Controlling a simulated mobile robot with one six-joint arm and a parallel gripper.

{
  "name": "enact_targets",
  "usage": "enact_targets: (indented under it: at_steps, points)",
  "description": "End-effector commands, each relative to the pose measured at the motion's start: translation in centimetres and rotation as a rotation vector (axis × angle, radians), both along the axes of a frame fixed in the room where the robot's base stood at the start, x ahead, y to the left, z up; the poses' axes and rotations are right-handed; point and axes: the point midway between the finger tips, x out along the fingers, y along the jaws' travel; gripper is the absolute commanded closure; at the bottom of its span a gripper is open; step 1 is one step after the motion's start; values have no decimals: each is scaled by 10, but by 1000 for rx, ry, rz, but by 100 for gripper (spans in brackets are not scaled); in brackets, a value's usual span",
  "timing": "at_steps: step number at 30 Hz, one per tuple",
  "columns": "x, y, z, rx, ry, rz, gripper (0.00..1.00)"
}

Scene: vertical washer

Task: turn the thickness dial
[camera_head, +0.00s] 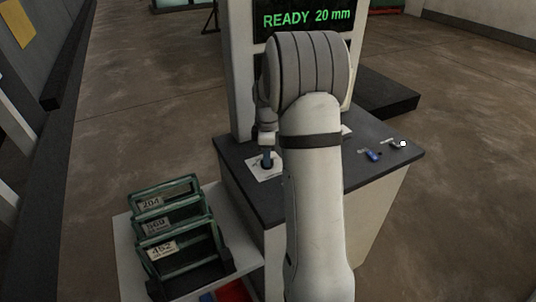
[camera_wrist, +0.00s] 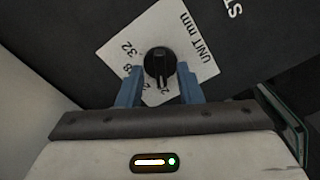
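The thickness dial (camera_wrist: 158,64) is a black round knob with a raised grip, on a white card (camera_wrist: 112,50) printed "UNIT mm" and numbers including 32 and 28. The grip points roughly down in the wrist view, toward a number partly hidden. My gripper (camera_wrist: 159,72) is open, with one blue finger on each side of the dial; I cannot tell whether either touches it. In the head view my gripper (camera_head: 267,159) is down at the white card (camera_head: 252,166) on the dark worktop; the dial is hidden there. The display (camera_head: 305,17) reads "READY 20 mm".
My arm covers the middle of the worktop (camera_head: 358,178). A blue control (camera_head: 373,156) and a pale one (camera_head: 397,143) sit at its right. Green racks (camera_head: 172,222) with numbered cards stand on a white surface at lower left. A dark block (camera_head: 385,95) lies behind the worktop.

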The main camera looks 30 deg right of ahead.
Motion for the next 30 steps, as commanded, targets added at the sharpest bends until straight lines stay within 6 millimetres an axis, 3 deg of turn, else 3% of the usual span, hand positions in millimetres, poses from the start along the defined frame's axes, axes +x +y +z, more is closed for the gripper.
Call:
enact_targets:
  at_steps: [10, 22, 26, 27, 30]
  points:
    - [0, 1, -7, 0, 0, 0, 67]
    - [0, 1, -6, 0, 0, 1, 99]
    - [0, 1, -6, 0, -1, 1, 100]
    - [0, -7, -7, 0, -1, -1, 100]
    - [0, -1, -6, 0, -1, -1, 100]
